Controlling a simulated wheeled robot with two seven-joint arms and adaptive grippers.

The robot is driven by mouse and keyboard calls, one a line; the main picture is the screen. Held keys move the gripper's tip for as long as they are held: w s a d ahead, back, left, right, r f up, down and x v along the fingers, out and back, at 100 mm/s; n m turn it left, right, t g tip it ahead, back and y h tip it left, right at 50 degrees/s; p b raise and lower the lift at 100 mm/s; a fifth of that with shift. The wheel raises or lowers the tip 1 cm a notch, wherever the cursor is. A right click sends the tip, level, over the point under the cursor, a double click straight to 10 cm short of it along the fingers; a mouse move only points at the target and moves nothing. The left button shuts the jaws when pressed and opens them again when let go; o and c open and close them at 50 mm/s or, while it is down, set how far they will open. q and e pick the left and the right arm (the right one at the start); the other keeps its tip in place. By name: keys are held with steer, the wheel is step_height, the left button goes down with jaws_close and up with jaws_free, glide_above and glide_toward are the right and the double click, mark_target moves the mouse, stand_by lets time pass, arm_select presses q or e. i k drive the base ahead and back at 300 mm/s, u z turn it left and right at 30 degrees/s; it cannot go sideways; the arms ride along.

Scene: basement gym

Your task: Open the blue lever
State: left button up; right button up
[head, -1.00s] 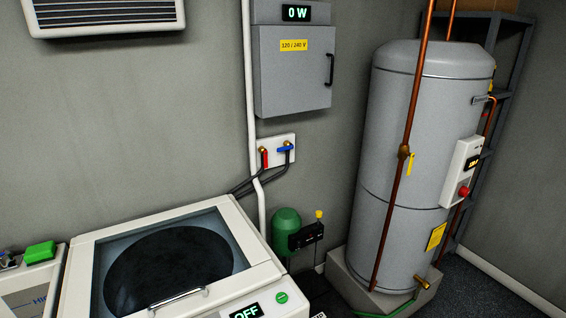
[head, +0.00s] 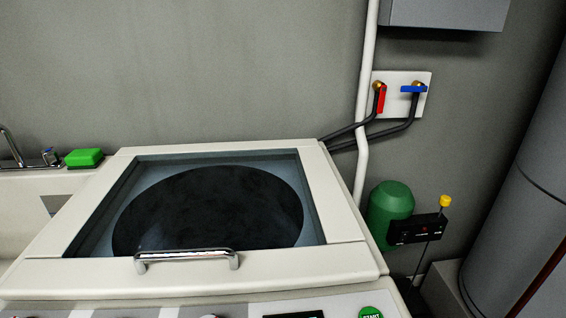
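The blue lever (head: 413,89) sits on a brass valve on a white wall plate (head: 425,79), right of centre in the head view. It lies level, across its valve and the black hose below it. The red lever (head: 381,100) is on the valve to its left and hangs straight down, in line with its hose. Neither of my grippers shows in the head view, so their places and states are hidden.
A white top-loading washer (head: 345,230) with a chrome handle (head: 186,258) stands in front, below the plate. A white pipe (head: 362,160) runs just left of the valves. A green tank (head: 390,203), a grey box (head: 445,12) and a grey cylinder (head: 520,220) stand around them.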

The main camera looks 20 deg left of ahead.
mark_target(404, 88)
steer(key=k, duration=0.65)
steer(key=z, duration=0.3)
steer(key=i, duration=0.35)
steer(key=z, duration=0.6)
steer(key=i, duration=1.05)
steer(key=u, duration=0.15)
